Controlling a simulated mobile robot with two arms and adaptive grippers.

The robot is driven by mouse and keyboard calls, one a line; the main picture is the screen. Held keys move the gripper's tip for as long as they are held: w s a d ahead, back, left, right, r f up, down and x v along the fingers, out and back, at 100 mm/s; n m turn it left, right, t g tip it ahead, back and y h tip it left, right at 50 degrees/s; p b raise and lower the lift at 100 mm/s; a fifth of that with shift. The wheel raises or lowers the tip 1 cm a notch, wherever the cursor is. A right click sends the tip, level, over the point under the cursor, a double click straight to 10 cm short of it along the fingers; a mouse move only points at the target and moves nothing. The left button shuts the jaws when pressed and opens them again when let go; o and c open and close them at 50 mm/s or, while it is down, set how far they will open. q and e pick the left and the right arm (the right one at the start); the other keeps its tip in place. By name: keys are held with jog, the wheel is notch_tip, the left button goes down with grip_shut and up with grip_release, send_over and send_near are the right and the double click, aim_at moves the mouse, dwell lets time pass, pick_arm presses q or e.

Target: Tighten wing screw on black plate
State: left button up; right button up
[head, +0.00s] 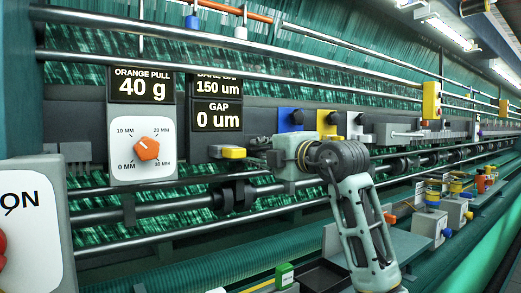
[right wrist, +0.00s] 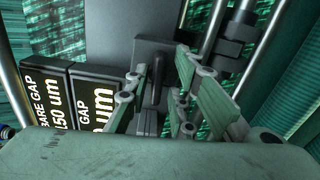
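My right gripper (head: 257,150) reaches in from the right, its fingers pointing left toward the machine's rail. In the right wrist view its fingers (right wrist: 160,88) are spread apart. A dark upright wing screw (right wrist: 156,84) shows between them, in front of a black plate (right wrist: 150,50). I cannot tell whether either finger touches the screw. In the head view, my gripper body hides the screw and most of what lies behind it. Blue (head: 291,120), yellow (head: 328,123) and white (head: 355,125) plates with dark knobs stand right of it. My left gripper does not show.
An orange dial (head: 146,149) sits on a white panel at left, under a display reading 40 g. A gap display (head: 218,115) reads 0 um. A yellow-tipped block (head: 233,153) is left of my gripper. Steel bars (head: 160,235) run along the machine. Small coloured devices (head: 432,200) stand at right.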

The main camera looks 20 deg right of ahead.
aim_at(261, 149)
jog(key=shift+o, duration=0.8)
jog(key=shift+d, duration=0.1)
jog(key=shift+r, duration=0.1)
jog(key=shift+b+v, duration=0.8)
jog(key=shift+v, duration=0.5)
jog(key=shift+b+v, duration=0.45)
jog(key=shift+v, duration=0.7)
jog(key=o, duration=0.6)
jog(key=shift+c, duration=0.2)
